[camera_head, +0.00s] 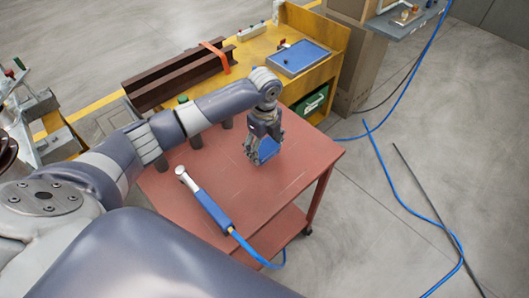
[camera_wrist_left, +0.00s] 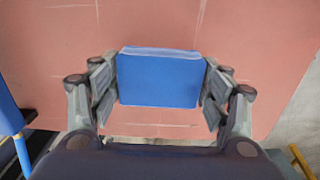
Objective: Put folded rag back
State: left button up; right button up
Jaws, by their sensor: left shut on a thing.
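The folded rag is a blue block-like bundle (camera_wrist_left: 158,80) between the fingers of my left gripper (camera_wrist_left: 160,88) in the left wrist view. Both fingers press on its sides. In the head view my left gripper (camera_head: 264,150) points down over the right part of the red table (camera_head: 225,180), and the blue rag (camera_head: 268,149) shows at its fingertips. I cannot tell whether the rag touches the tabletop. My right gripper is not in view.
A blue-handled tool (camera_head: 212,208) with a blue hose lies on the table's front left. Behind stands a yellow bench (camera_head: 318,75) with a blue tray (camera_head: 298,57) and a green box (camera_head: 311,102). Brown steel beams (camera_head: 180,78) lie to its left. Hoses cross the floor at right.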

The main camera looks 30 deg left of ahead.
aim_at(264, 154)
pick_arm(q)
notch_tip(264, 154, down, 2)
jog(key=shift+s+f, duration=0.1)
jog(key=shift+f, duration=0.5)
jog(key=shift+f, duration=0.2)
jog(key=o, duration=0.9)
jog(key=shift+o, duration=0.2)
jog(key=shift+r, duration=0.15)
jog(key=shift+r, duration=0.25)
notch_tip(264, 154, up, 12)
jog(key=shift+f+b, duration=0.15)
jog(key=shift+b, duration=0.15)
